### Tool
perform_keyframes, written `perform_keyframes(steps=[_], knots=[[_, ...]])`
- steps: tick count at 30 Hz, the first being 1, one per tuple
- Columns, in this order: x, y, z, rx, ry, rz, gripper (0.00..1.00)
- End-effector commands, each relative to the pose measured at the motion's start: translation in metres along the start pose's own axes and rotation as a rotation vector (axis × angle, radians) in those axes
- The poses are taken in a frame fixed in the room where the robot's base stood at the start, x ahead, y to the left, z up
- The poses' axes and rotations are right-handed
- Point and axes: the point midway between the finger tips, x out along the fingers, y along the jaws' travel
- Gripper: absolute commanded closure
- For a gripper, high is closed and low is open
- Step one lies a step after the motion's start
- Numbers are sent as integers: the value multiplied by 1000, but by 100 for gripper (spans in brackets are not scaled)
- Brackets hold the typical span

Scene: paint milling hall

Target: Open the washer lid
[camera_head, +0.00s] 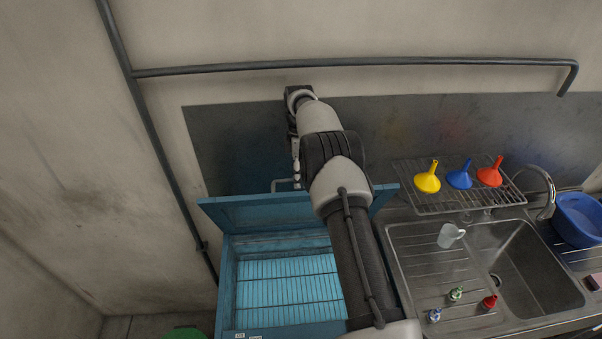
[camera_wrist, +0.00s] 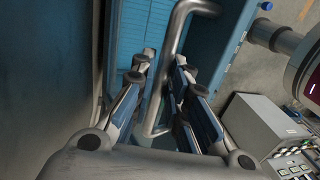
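The blue washer (camera_head: 228,290) stands at the lower middle of the head view. Its lid (camera_head: 265,212) is raised, and the slatted rack inside (camera_head: 290,285) is exposed. The lid's grey bar handle (camera_head: 283,184) shows at its far edge, and shows closer in the wrist view (camera_wrist: 178,25). My gripper (camera_wrist: 165,65) has its fingers on either side of the handle. A narrow gap shows beside the left finger; the right finger lies close to the bar, and I cannot tell whether it touches. In the head view my arm hides part of the lid and washer.
A steel sink (camera_head: 535,270) is right of the washer, with a mug (camera_head: 450,235) and small bottles on its drainboard. Yellow (camera_head: 428,180), blue and red funnels stand on a wire rack. A blue basin (camera_head: 580,218) is far right. Wall and pipe are behind.

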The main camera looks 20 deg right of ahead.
Motion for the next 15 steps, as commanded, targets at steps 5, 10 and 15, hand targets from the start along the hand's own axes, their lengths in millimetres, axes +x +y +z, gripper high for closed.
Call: perform_keyframes(steps=[5,10,15], knots=[[-4,1,0,-1,1,8,73],[-6,1,-1,-1,1,10,69],[-7,1,-1,-2,2,10,69]])
